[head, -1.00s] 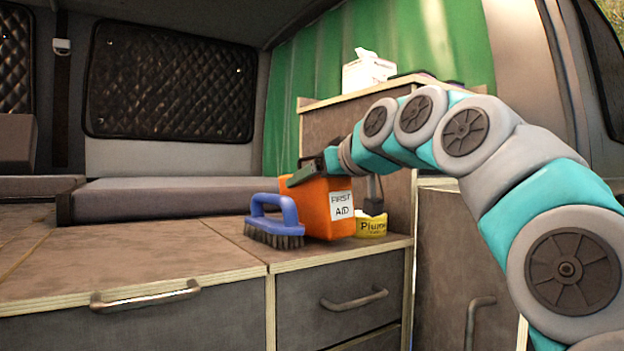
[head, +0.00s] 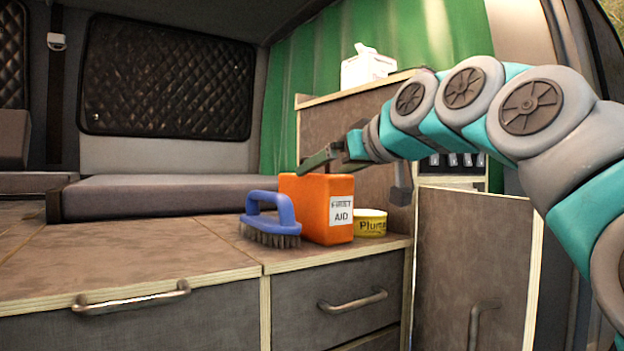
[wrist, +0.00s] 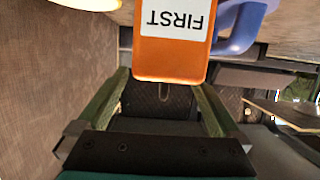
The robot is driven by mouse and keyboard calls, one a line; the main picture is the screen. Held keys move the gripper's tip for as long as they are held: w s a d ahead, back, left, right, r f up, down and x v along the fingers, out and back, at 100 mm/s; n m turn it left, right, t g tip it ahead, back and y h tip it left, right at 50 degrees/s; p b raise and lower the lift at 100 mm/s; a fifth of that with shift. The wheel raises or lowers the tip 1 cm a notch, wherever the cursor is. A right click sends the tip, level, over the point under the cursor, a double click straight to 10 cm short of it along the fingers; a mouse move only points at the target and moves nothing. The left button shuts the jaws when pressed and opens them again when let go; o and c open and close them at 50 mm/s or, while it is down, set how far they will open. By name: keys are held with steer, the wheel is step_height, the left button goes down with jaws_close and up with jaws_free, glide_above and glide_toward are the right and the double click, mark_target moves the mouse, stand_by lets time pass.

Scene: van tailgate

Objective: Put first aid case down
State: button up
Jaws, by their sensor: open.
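The orange first aid case (head: 310,208) stands upright on the wooden counter, its white label facing the front right. In the wrist view the case (wrist: 172,58) is upside down, beyond and above the space between my fingers. My gripper (head: 318,160) is open and empty, just above and behind the top of the case in the head view. In the wrist view my gripper (wrist: 158,98) shows its two green fingers spread apart, with nothing between them.
A blue-handled brush (head: 270,220) stands close to the left of the case. A yellow tin (head: 370,223) stands close to its right. A cabinet (head: 340,135) rises behind, with a white box (head: 367,67) on top. The counter (head: 130,255) is clear at the left.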

steer(key=v, duration=0.8)
steer(key=shift+c, duration=0.2)
stand_by(0.9)
